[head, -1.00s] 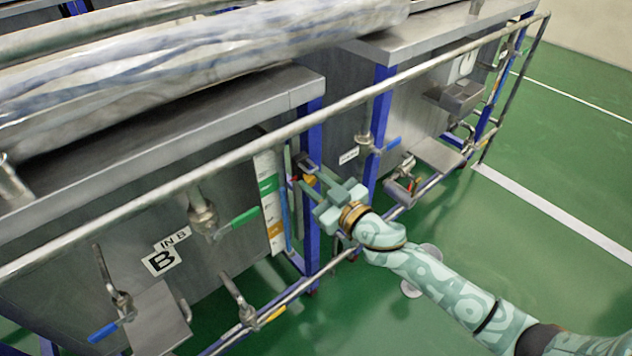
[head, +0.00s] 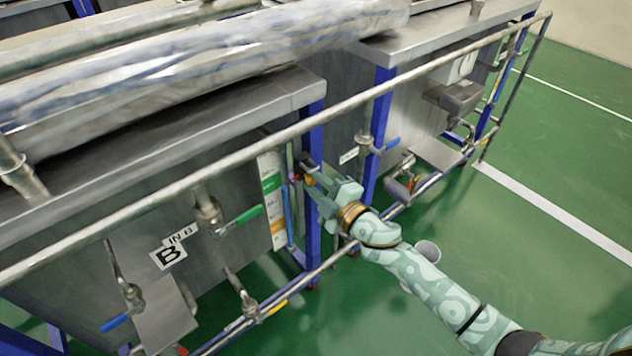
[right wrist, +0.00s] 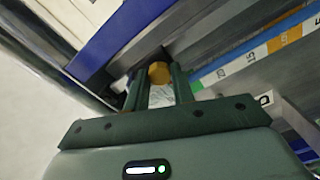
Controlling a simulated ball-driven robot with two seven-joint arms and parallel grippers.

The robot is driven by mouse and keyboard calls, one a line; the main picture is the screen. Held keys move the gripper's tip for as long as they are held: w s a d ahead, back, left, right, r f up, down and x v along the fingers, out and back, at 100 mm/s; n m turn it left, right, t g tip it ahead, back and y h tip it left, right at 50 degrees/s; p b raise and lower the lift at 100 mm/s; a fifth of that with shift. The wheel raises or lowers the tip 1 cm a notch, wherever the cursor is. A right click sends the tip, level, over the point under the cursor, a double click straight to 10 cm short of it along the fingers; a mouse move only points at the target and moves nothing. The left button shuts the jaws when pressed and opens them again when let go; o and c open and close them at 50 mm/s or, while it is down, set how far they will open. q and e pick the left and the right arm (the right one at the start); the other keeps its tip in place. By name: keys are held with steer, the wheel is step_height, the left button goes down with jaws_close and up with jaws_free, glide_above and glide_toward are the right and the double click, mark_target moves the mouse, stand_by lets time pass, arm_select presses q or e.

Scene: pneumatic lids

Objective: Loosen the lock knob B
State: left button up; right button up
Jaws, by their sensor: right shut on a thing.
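The lock knob B is a small yellow-orange knob (head: 309,180) beside the blue upright post of tank B, next to the level scale. My right gripper (head: 312,178) reaches it from the right, with its fingers at the knob. In the right wrist view the round yellow knob (right wrist: 158,72) sits between the tips of the two dark green fingers (right wrist: 157,82), which are shut on it. The fingers hide part of the knob's sides. My left gripper is not in view.
Tank B carries a "B" label (head: 168,254) and a green-handled valve (head: 240,220). A long handrail (head: 240,152) crosses in front of the tanks, above my right gripper. A blue post (head: 314,225) stands close by. Green floor (head: 540,270) at the right is open.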

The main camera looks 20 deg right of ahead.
steer(key=n, duration=0.5)
steer(key=shift+f+n, duration=0.15)
steer(key=shift+n, duration=0.15)
steer(key=n, duration=0.5)
steer(key=shift+b, duration=0.3)
steer(key=o, duration=1)
steer(key=v, duration=1.6)
steer(key=shift+s, duration=0.2)
